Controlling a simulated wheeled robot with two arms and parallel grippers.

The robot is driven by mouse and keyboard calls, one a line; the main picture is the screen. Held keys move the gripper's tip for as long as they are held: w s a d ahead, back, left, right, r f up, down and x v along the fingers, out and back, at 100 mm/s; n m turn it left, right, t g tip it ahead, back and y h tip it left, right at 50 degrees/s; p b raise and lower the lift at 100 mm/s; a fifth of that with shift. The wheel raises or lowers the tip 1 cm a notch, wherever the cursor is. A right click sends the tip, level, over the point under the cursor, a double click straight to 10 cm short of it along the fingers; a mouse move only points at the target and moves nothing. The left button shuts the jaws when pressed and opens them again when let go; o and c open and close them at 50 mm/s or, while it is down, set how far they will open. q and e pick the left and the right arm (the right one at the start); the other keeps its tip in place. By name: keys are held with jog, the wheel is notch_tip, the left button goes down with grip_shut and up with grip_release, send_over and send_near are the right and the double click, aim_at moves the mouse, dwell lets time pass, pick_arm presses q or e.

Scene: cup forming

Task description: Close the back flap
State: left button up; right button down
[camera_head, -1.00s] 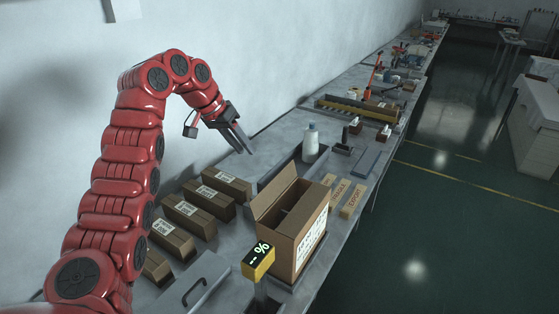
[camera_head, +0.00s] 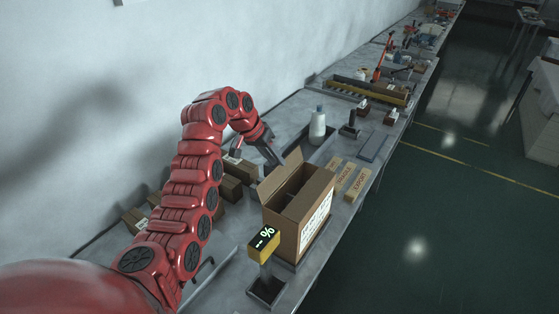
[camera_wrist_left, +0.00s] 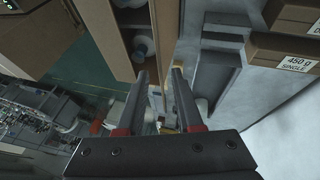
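The open cardboard box (camera_head: 318,210) stands on the bench in the head view, with a white label on its right side. A flap (camera_head: 279,177) stands up at its back left edge. My left gripper (camera_head: 277,160) is just behind this flap, its fingertips close to it; contact cannot be told. In the left wrist view its two fingers (camera_wrist_left: 159,95) are apart with nothing between them. That view also shows the open box (camera_wrist_left: 109,38) beside the fingers, with white rounded items inside. My right gripper is not in view.
Several closed cartons (camera_head: 231,188) lie left of the box, partly hidden by my left arm. A white bottle (camera_head: 317,125) stands behind it. A yellow display (camera_head: 264,244) stands in front. Two small flat cartons (camera_head: 357,184) lie to the right.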

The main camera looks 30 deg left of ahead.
aim_at(282, 173)
pick_arm(q)
jog(key=shift+p+x, duration=0.4)
jog(key=shift+x, duration=1.35)
grip_shut()
